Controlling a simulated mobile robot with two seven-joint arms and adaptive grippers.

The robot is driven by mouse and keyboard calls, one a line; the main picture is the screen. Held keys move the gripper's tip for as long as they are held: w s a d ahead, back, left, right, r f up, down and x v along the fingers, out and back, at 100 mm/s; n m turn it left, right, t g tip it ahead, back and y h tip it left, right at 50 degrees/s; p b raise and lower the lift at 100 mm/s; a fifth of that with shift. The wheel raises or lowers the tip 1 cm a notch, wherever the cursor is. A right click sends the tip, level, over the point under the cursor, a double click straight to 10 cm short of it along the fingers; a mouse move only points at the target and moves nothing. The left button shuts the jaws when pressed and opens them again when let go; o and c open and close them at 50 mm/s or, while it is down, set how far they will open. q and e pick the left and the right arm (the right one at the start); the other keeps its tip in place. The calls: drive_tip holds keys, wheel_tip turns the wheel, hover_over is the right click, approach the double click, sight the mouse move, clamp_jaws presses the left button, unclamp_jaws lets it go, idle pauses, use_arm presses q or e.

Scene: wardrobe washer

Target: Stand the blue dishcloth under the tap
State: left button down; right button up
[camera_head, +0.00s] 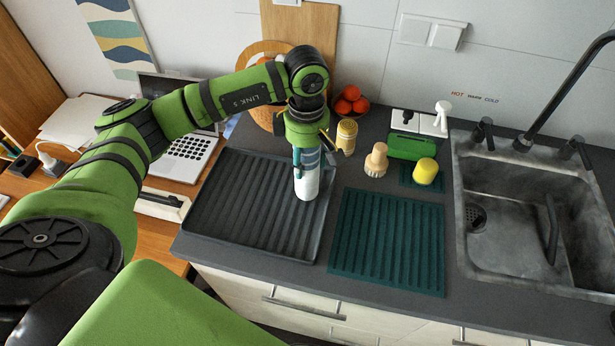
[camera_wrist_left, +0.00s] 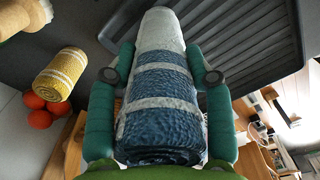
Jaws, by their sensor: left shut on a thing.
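The blue dishcloth (camera_head: 306,182) is a rolled cloth with blue and white stripes, standing about upright in my left gripper (camera_head: 307,152). In the left wrist view the roll (camera_wrist_left: 160,110) lies between the two green fingers, which press on its sides. Its white lower end is over the right part of the black ribbed tray; I cannot tell whether it touches the tray. The black tap (camera_head: 565,90) arches over the grey sink (camera_head: 500,230) at the far right, well apart from the cloth. My right gripper is not in view.
The black ribbed tray (camera_head: 235,215) is otherwise empty. Right of it lie a bare teal ribbed mat (camera_head: 388,240), a wooden brush (camera_head: 376,160), a yellow sponge roll (camera_head: 425,171), a green box (camera_head: 411,146) and a yellow rolled cloth (camera_head: 346,137). Red fruit (camera_head: 351,101) sits behind.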

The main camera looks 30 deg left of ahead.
use_arm(q)
drive_tip(key=shift+r+p, duration=0.9)
drive_tip(key=shift+r, duration=1.3)
